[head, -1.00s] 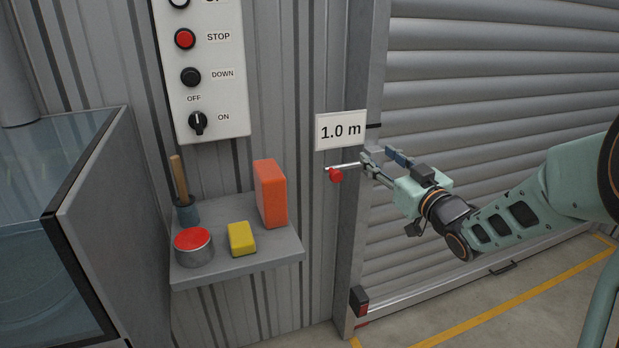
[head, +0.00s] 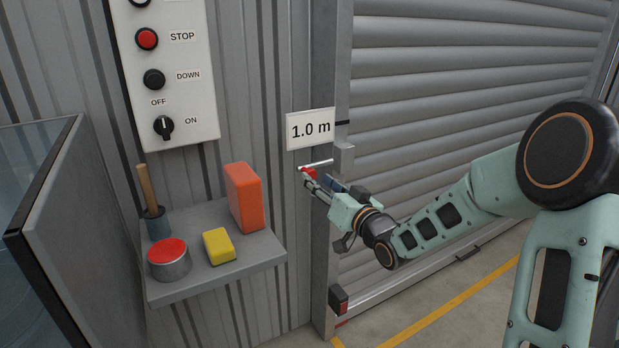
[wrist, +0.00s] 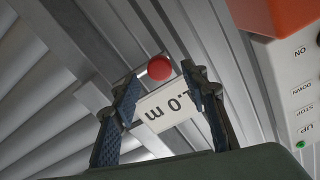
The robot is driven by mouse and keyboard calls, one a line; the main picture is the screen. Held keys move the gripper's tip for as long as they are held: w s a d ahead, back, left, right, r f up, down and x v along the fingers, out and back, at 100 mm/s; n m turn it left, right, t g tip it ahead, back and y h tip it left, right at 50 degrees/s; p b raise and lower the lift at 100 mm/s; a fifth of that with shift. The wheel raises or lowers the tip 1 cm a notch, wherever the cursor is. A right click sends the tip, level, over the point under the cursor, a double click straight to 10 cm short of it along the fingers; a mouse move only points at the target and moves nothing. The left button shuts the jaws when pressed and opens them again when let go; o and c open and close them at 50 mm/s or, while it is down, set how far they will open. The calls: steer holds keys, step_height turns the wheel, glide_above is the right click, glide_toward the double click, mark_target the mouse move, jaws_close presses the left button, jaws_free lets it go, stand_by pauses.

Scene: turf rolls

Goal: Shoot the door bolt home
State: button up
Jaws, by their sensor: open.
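The door bolt is a thin silver rod (head: 320,162) with a red knob (head: 308,171), on the grey door post below the "1.0 m" sign. The rod's right end lies close to a grey bracket (head: 344,158) at the door's edge; whether it enters the bracket I cannot tell. My gripper (head: 317,182) is at the knob, one finger partly in front of it in the head view. In the wrist view my gripper (wrist: 160,82) is open, and the red knob (wrist: 160,68) shows between the fingertips. I cannot tell whether a finger touches it.
The "1.0 m" sign (head: 310,129) is just above the bolt. A shelf (head: 215,275) at left holds an orange block (head: 244,197), a yellow block (head: 218,246), a red-topped tin (head: 169,259) and a brush (head: 152,205). The roller door (head: 450,80) is at right.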

mark_target(312, 176)
steer(key=shift+x, duration=2.35)
